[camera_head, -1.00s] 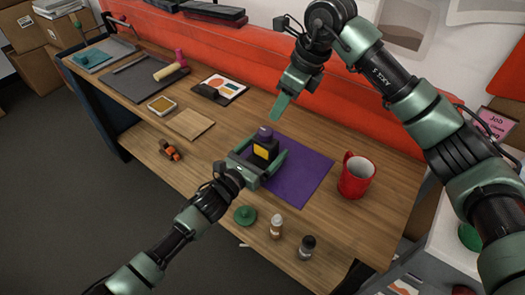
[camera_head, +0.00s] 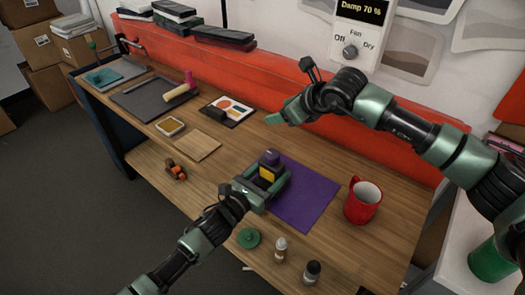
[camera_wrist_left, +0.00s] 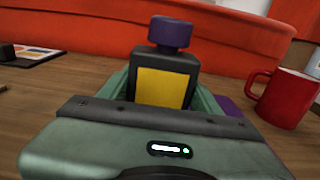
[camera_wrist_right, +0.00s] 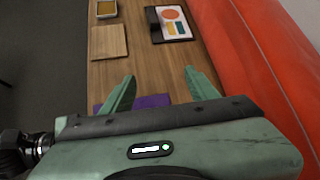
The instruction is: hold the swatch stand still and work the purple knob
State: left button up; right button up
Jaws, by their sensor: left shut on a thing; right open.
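The swatch stand (camera_head: 268,172) is a dark block with a yellow panel, upright at the left edge of the purple mat (camera_head: 308,200). It also shows in the left wrist view (camera_wrist_left: 163,85). The purple knob (camera_head: 270,156) sits on its top and is clear of any gripper; it is plain in the left wrist view (camera_wrist_left: 170,32). My left gripper (camera_head: 272,185) is shut on the stand, one finger on each side. My right gripper (camera_head: 283,115) is open and empty, above the back of the bench, apart from the knob. Its two fingers show in the right wrist view (camera_wrist_right: 155,90).
A red mug (camera_head: 362,204) stands right of the mat. A green round object (camera_head: 248,238) and two small bottles (camera_head: 281,248) are near the front edge. A red panel (camera_head: 290,85) runs along the back. A wall box with a dial (camera_head: 350,50) hangs behind.

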jog(key=s+d+f+n+y, duration=0.1)
jog(key=s+d+n+y, duration=0.1)
jog(key=s+y, duration=0.75)
send_near(262, 158)
notch_tip(262, 158, up, 3)
jog(key=w+a, duration=0.1)
jog(key=a, duration=0.1)
jog(key=shift+y, duration=0.35)
jog(key=x, duration=0.7)
jog(key=shift+w+a+f, duration=0.15)
jog(key=shift+a+f, duration=0.05)
jog(key=shift+a, duration=0.1)
grip_shut()
